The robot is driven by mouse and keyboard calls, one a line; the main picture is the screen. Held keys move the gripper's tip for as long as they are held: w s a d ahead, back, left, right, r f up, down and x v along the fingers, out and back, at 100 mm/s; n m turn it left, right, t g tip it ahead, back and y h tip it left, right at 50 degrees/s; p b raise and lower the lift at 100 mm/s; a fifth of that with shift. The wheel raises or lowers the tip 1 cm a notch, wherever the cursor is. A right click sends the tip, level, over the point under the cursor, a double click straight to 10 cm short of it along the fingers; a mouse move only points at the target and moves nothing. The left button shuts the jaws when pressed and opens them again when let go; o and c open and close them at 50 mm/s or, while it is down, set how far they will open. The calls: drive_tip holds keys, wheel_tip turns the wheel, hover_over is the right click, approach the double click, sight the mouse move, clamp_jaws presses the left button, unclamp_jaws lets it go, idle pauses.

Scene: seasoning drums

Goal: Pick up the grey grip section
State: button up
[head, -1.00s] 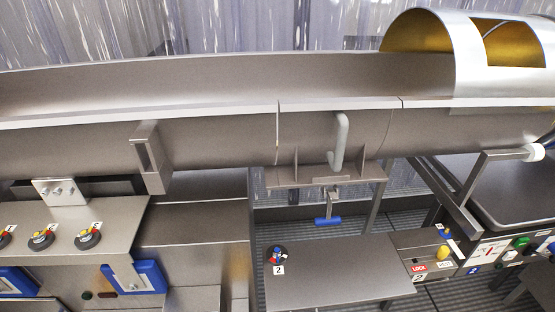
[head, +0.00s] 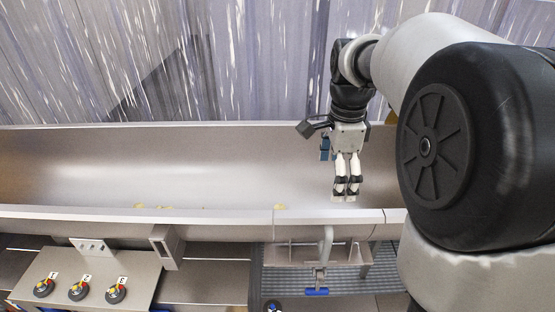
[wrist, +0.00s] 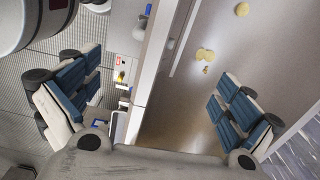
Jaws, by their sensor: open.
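The grey grip section (head: 327,246) is a bent grey bar, upright on the front of the long metal trough in the head view. My gripper (head: 345,192) hangs above the trough, fingers pointing down, above and slightly right of the bar and apart from it. The trough's wall runs between the fingers there.
The metal trough (head: 110,170) crosses the head view, with a few yellow chips (wrist: 204,54) inside. A blue-tipped handle (head: 317,291) hangs below the bar. A panel with several numbered knobs (head: 80,291) stands at lower left. My arm hides the right side.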

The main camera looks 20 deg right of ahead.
sight(331, 213)
drive_tip(key=shift+m, duration=0.3)
wheel_tip(331, 213, down, 12)
drive_tip(key=shift+s+d, duration=0.15)
drive_tip(key=f, duration=0.4)
drive_tip(key=shift+s+a+p, duration=0.3)
drive_tip(key=shift+p, duration=0.05)
drive_tip(key=shift+w+f, duration=0.1)
drive_tip(key=shift+f, duration=0.5)
drive_tip(key=shift+c, duration=0.6)
drive_tip(key=shift+r, duration=0.1)
drive_tip(key=c, duration=2.1)
